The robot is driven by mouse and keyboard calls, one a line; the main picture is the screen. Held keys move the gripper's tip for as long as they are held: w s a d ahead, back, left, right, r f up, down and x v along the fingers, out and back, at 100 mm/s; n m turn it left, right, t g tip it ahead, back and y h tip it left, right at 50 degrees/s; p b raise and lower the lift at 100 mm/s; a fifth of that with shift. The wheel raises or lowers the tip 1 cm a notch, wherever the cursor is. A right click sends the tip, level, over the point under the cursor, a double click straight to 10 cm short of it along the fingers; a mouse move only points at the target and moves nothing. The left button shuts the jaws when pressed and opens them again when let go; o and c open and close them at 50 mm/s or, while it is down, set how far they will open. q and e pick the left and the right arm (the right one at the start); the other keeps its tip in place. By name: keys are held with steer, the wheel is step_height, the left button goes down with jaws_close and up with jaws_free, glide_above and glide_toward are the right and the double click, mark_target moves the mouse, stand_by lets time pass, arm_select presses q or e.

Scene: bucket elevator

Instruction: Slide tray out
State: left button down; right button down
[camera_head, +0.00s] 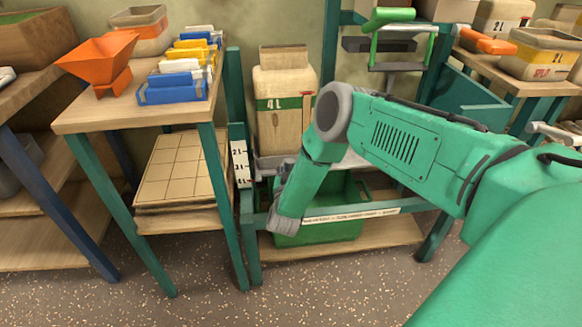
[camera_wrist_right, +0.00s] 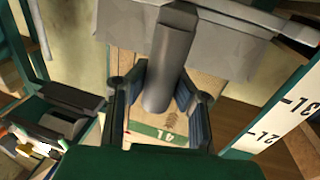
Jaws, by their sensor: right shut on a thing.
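The grey tray (camera_wrist_right: 200,40) shows in the right wrist view as a flat metal plate with a thick grey bar-like handle (camera_wrist_right: 165,85). My right gripper (camera_wrist_right: 158,105) has its two dark fingers on either side of this handle and is shut on it. In the head view, part of the grey tray (camera_head: 352,160) shows behind my right forearm, in the teal frame below the tall container. My forearm hides much of the tray there. My left gripper is not in view.
A tall beige container (camera_head: 285,100) with a green band stands in the teal frame. A green bin (camera_head: 330,228) sits below, on the low shelf. A volume scale (camera_head: 240,163) is on the left post. A wooden table (camera_head: 140,112) stands to the left; the front floor is clear.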

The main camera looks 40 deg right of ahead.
steer(key=shift+s+a+f, duration=0.1)
steer(key=shift+a+f, duration=0.25)
steer(key=shift+a, duration=0.15)
steer(key=c, duration=1.3)
jaws_free()
steer(key=shift+r, duration=0.1)
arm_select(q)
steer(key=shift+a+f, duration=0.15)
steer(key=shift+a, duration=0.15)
arm_select(e)
steer(key=shift+r, duration=0.2)
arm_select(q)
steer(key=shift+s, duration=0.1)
arm_select(e)
steer(key=shift+a, duration=0.1)
steer(key=shift+s+a, duration=0.2)
steer(key=shift+s, duration=0.1)
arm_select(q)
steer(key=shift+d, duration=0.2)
arm_select(e)
steer(key=v, duration=1.1)
steer(key=shift+a, duration=0.1)
